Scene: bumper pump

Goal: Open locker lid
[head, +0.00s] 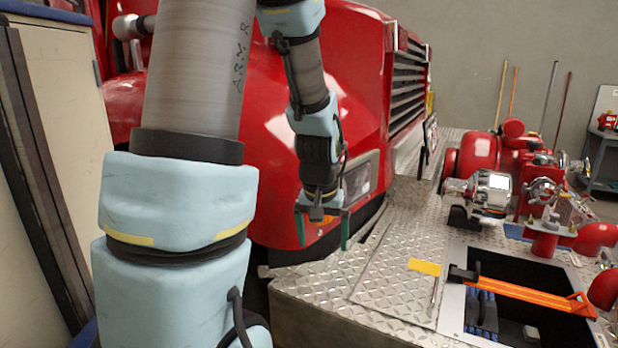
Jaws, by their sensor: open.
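A diamond-plate panel (396,274), which looks like the locker lid, lies flat and flush in the top of the bumper deck, with a thin seam around it. A yellow tag (425,267) sits near its right side, with a thin metal piece beside it. My gripper (323,228) hangs pointing down, with its two green fingers apart and nothing between them. It appears in front of the truck's headlight, up and to the left of the panel, and not touching it. The panel's hinge and latch cannot be made out.
An open well (515,271) right of the panel holds blue items, with an orange strap (530,294) across it. A red and chrome pump (490,180) stands behind. The red truck body (230,110) rises close behind my arm. A beige cabinet (70,110) is at left.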

